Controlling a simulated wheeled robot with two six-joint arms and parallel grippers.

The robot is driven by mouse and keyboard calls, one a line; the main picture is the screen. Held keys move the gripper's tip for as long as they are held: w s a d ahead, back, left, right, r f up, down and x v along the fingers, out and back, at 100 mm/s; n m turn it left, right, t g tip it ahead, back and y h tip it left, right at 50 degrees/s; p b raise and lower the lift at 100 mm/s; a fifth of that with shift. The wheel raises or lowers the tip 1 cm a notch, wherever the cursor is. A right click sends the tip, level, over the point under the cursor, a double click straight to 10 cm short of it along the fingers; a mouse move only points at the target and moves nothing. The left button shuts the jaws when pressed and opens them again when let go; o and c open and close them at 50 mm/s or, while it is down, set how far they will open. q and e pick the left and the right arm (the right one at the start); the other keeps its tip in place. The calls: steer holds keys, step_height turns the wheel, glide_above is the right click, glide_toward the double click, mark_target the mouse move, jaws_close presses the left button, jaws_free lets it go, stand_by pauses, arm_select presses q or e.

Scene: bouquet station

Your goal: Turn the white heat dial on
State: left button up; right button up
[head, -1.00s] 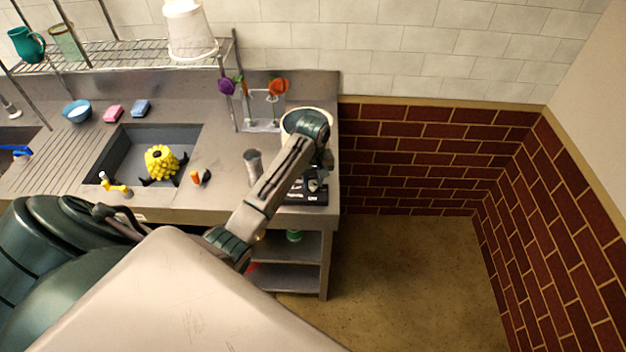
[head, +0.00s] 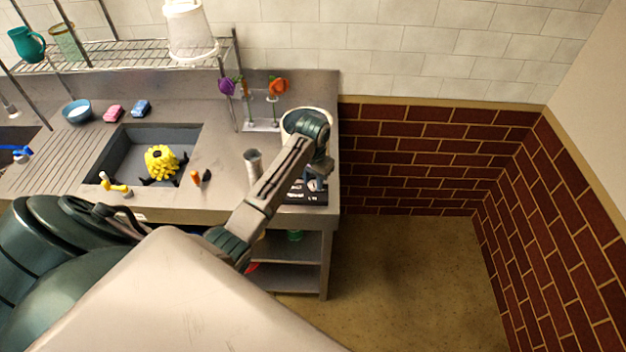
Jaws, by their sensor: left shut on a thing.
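A black heater base (head: 296,196) stands at the right front of the steel counter, with small white marks on its front panel. A pale round pot (head: 290,122) stands behind my arm on it, partly hidden. My left gripper (head: 315,184) points down at the right part of the front panel. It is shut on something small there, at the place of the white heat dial. The dial itself is hidden by the fingers, so its angle cannot be told. My right gripper is not in view.
A metal cup (head: 253,165) stands close left of my left forearm. A flower holder (head: 262,125) with purple and orange flowers stands behind. A sink (head: 125,155) holds a yellow object (head: 161,161). The floor (head: 410,265) right of the counter is clear.

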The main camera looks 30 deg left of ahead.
arm_select(q)
steer(key=shift+m, duration=1.3)
steer(key=o, duration=1)
steer(key=shift+c, duration=0.2)
